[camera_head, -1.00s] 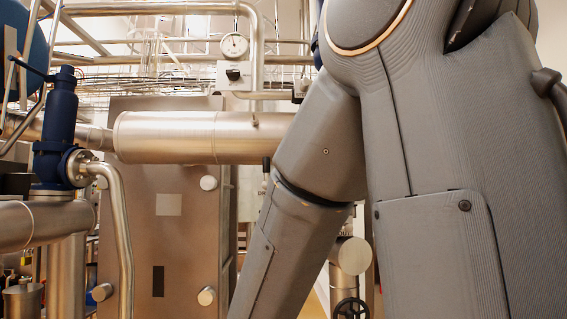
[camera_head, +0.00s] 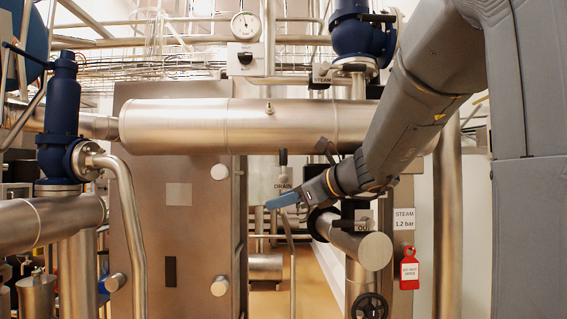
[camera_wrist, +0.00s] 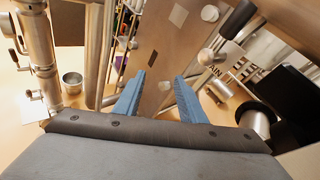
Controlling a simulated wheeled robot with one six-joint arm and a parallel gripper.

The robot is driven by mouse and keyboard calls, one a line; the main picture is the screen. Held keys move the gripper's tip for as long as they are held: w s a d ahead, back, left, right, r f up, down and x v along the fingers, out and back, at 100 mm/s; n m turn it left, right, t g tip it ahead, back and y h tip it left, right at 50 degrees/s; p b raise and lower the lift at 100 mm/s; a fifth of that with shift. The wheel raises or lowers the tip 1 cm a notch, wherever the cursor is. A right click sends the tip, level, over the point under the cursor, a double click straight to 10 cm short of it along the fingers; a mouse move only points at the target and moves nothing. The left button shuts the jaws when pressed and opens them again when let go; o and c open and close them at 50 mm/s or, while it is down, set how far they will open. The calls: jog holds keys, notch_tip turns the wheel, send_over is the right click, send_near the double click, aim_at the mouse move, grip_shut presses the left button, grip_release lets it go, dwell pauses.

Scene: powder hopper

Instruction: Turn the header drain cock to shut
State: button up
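The drain cock shows in the head view as a lever with a dark grip (camera_head: 283,157) standing upright above a DRAIN label (camera_head: 284,183). In the wrist view my gripper (camera_wrist: 158,88) is open and empty. The lever is to the right of both fingers, apart from them.
A large horizontal steel header (camera_head: 180,127) crosses above my gripper. A steel cabinet (camera_head: 150,220) stands left. A steam pipe end (camera_head: 375,251), a black handwheel (camera_head: 370,306) and a red tag (camera_head: 409,271) are at right. A thin upright pipe (camera_head: 292,270) stands below my gripper.

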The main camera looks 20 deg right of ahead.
aim_at(286, 150)
jog(key=d+r+m+t, duration=0.1)
jog(key=r, duration=0.3)
jog(key=d+r+m+t, duration=0.1)
jog(key=d+r+m, duration=0.1)
jog(key=r, duration=0.2)
jog(key=d+r+m+t+p, duration=0.1)
jog(key=d+r, duration=0.1)
jog(key=r, duration=0.3)
jog(key=shift+w+m+t, duration=0.2)
jog(key=shift+m+t, duration=0.1)
jog(key=shift+t, duration=0.1)
jog(key=p+x, duration=0.1)
jog(key=x, duration=0.6)
jog(key=shift+d+f, duration=0.1)
grip_shut()
